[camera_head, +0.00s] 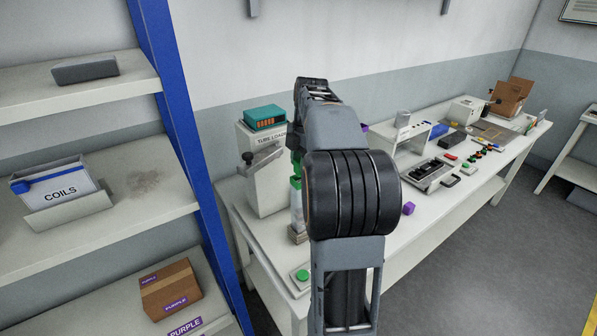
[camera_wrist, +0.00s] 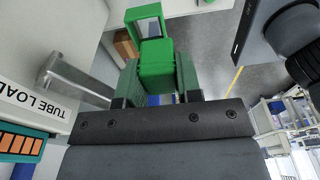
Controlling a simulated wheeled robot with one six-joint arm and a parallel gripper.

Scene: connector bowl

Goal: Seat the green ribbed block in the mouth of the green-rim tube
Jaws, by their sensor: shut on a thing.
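The green ribbed block (camera_wrist: 156,62) is between the two fingers of my gripper (camera_wrist: 158,78), which is shut on it. In the wrist view a square green rim (camera_wrist: 162,22) shows just past the block's end, with a pale opening inside; the block overlaps one edge of it. In the head view the green-rim tube (camera_head: 297,217) stands upright, pale with a green rim (camera_head: 295,183), beside the tube loader. Some green shows just above that rim. My arm hides most of the gripper there. I cannot tell whether the block touches the rim or enters the mouth.
The white tube loader (camera_head: 262,180) with its grey lever (camera_head: 247,158) stands close beside the tube; its lever also shows in the wrist view (camera_wrist: 85,88). A green button (camera_head: 302,275) is at the table's near end. A purple cube (camera_head: 408,208) lies to the right.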

